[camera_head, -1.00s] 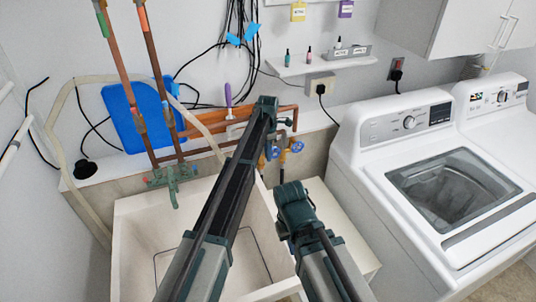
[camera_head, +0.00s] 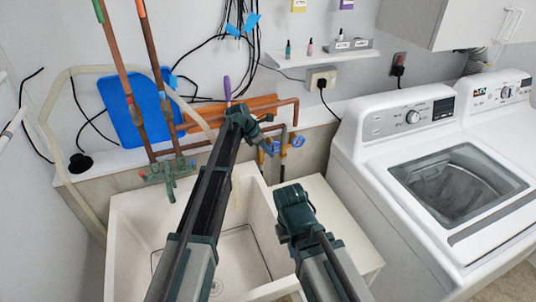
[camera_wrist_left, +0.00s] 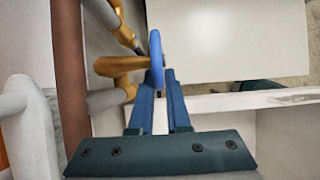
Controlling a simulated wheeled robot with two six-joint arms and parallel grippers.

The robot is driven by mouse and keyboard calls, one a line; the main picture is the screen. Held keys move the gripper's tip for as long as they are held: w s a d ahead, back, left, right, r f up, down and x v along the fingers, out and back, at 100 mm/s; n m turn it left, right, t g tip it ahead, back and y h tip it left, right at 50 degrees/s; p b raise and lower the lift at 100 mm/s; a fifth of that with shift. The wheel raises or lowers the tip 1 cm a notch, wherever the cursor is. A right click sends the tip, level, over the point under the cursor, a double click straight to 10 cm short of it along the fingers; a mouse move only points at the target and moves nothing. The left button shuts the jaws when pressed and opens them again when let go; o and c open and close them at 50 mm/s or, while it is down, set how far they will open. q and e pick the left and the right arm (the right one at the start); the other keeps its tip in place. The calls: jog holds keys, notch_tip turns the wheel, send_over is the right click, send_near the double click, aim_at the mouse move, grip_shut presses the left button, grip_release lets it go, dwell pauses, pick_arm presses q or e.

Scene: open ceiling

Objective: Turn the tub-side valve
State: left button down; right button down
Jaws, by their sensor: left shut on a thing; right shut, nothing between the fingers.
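Two blue-handled brass valves are on the pipes behind the tub. The nearer one to the tub, the left blue valve (camera_head: 271,148), is partly covered by my left gripper (camera_head: 263,137). In the left wrist view its blue handwheel (camera_wrist_left: 156,50) is seen edge-on between the fingertips of my left gripper (camera_wrist_left: 160,78), which is shut on it. The brass body (camera_wrist_left: 122,66) lies to its left. The other blue valve (camera_head: 298,141) is to the right, untouched. My right gripper (camera_head: 293,213) hangs over the tub's right side, shut and empty; its fingertips are hard to see.
The cream utility tub (camera_head: 122,245) is below my arms. Copper pipes (camera_head: 285,103) run along the ledge just behind the left gripper. A green pipe fitting (camera_head: 168,172) is at the left. A white washer (camera_head: 372,190) stands at the right.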

pick_arm(q)
jog(key=shift+f+h+b, duration=0.2)
jog(key=shift+h+b, duration=0.3)
jog(key=c, duration=0.9)
grip_release()
jog(key=shift+r, duration=0.15)
jog(key=shift+s+p+v, duration=0.15)
jog(key=shift+p+v, duration=2.7)
jog(key=shift+v, duration=0.55)
jog(key=shift+s+p+v, duration=0.15)
jog(key=shift+p+v, duration=2.65)
jog(key=shift+v, duration=0.65)
jog(key=shift+a, duration=0.1)
